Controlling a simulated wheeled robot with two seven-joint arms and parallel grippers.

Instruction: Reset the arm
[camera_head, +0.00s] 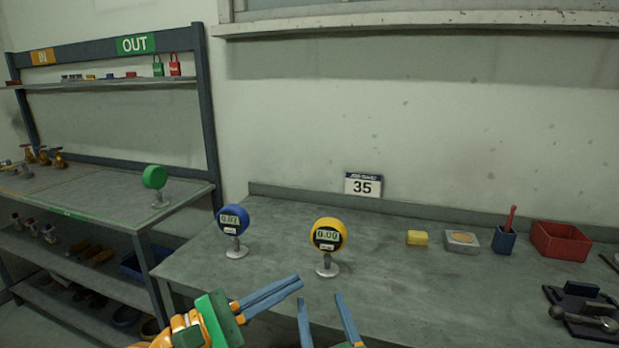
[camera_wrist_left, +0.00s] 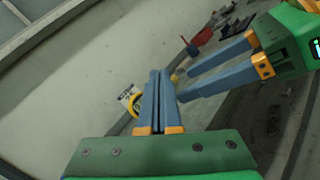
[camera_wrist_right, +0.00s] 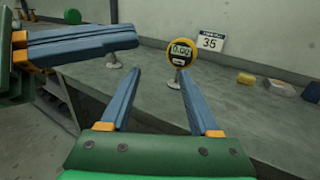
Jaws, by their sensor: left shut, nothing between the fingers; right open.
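My left gripper (camera_head: 299,281) is shut and empty, with its fingers pointing right above the front of the workbench. It also shows at the left of the right wrist view (camera_wrist_right: 132,36). My right gripper (camera_head: 320,298) is open and empty at the bottom middle, beside the left one, with its fingers pointing toward the back of the bench. In the left wrist view the open right gripper (camera_wrist_left: 214,70) shows at the right. A yellow gauge (camera_head: 328,236) stands upright on the bench beyond both grippers, apart from them. A blue gauge (camera_head: 233,220) stands to its left.
The workbench (camera_head: 390,260) holds a yellow block (camera_head: 417,238), a grey box (camera_head: 461,241), a blue cup (camera_head: 504,240), a red bin (camera_head: 561,240) and dark tools (camera_head: 585,310). A shelf rack (camera_head: 110,190) at left carries a green gauge (camera_head: 155,178) and valves.

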